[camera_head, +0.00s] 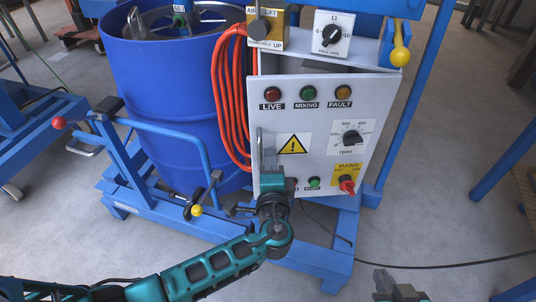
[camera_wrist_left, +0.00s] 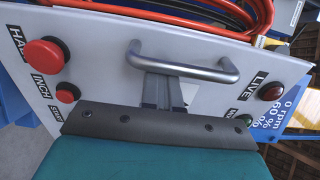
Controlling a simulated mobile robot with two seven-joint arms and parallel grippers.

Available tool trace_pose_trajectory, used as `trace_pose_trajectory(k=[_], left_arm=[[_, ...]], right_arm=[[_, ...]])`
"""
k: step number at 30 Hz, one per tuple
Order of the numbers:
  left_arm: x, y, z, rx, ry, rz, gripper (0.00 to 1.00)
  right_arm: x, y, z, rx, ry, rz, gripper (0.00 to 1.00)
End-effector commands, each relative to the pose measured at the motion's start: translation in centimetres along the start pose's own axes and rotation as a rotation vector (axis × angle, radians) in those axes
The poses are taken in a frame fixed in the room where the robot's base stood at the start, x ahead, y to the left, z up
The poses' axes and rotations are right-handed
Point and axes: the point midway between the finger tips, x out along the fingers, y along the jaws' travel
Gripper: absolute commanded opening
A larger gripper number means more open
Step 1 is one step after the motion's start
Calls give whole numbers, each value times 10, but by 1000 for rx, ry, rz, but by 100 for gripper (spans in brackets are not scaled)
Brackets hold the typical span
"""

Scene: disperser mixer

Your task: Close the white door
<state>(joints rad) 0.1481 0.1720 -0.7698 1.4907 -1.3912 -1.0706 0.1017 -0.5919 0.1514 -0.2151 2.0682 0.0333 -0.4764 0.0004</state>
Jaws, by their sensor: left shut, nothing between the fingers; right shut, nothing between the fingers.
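The white door (camera_head: 315,120) is the light control panel on the front of the blue mixer frame, with lamps, a warning sign, a black dial and a red mains switch. Its metal bar handle (camera_head: 269,150) is on the left side and shows large in the left wrist view (camera_wrist_left: 185,66). I cannot tell exactly how far the door stands open. My left gripper (camera_head: 270,172) is shut and empty at the handle's lower part. In the wrist view its fingertips (camera_wrist_left: 162,78) reach the bar; contact is unclear. My right gripper (camera_head: 398,287) is low at the bottom edge, away from the door.
A large blue drum (camera_head: 170,110) stands left of the door. An orange hose (camera_head: 226,95) hangs between them. A black cable (camera_head: 450,265) crosses the floor at right; floor there is mostly free.

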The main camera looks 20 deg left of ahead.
Motion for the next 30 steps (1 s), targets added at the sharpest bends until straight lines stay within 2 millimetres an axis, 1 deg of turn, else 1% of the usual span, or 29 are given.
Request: trace_pose_trajectory(k=[7, 17, 20, 26, 30], left_arm=[[-3, 0, -2, 0, 0, 0, 0], [-2, 0, -1, 0, 4, -1, 0], [8, 1, 1, 3, 33, -4, 0], [45, 3, 3, 4, 167, -7, 0], [73, 4, 0, 2, 252, -7, 0]], right_arm=[[0, 0, -1, 0, 0, 0, 0], [0, 0, 0, 0, 0, 0, 0], [2, 0, 3, 0, 0, 0, 0], [11, 1, 16, 0, -1, 0, 0], [19, 1, 29, 0, -1, 0, 0]])
